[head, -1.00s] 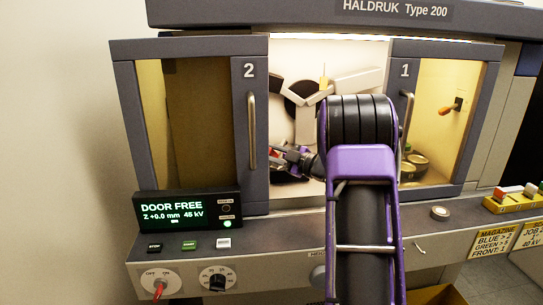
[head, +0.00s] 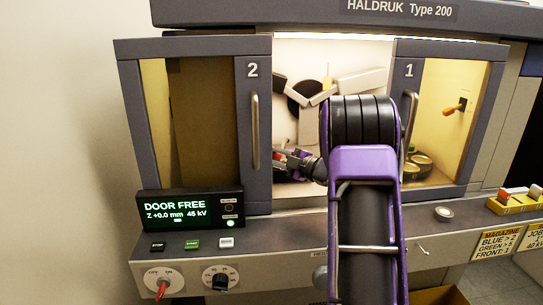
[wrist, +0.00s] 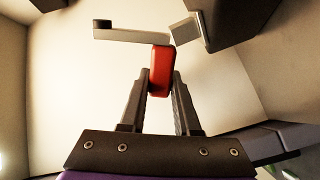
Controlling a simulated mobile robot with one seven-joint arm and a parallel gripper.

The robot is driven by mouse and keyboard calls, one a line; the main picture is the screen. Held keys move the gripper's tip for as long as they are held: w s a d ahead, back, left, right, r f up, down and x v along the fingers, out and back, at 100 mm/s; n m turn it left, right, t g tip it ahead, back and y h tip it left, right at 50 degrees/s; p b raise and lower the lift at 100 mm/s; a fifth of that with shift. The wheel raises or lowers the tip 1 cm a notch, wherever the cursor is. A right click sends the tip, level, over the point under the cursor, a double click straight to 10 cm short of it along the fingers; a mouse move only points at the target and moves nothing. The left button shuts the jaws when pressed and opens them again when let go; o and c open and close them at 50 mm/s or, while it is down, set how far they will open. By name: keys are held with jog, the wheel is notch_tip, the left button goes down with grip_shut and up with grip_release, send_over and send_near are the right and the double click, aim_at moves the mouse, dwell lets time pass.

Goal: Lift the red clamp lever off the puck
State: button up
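The red clamp lever (wrist: 160,70) stands out at the middle of the wrist view, between the two fingertips of my gripper (wrist: 161,82). The fingers lie along both sides of it with no clear gap, so my gripper looks shut on it. Its upper end meets a pale metal bar (wrist: 130,34) and a grey metal block (wrist: 187,32). In the head view, a bit of red (head: 279,157) shows at my gripper (head: 284,160), inside the opening between the doors. I cannot make out the puck for certain; my arm and gripper hide part of that area.
Door 2 (head: 254,130) stands left of the opening and door 1 (head: 403,75) right of it, both with upright handles. A pale three-armed fixture (head: 361,82) is behind my gripper. The display (head: 183,207) reads DOOR FREE. A dark body (wrist: 235,18) overhangs in the wrist view.

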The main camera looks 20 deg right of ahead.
jog(key=o, duration=0.4)
jog(key=v, duration=1.7)
jog(key=shift+s, duration=0.2)
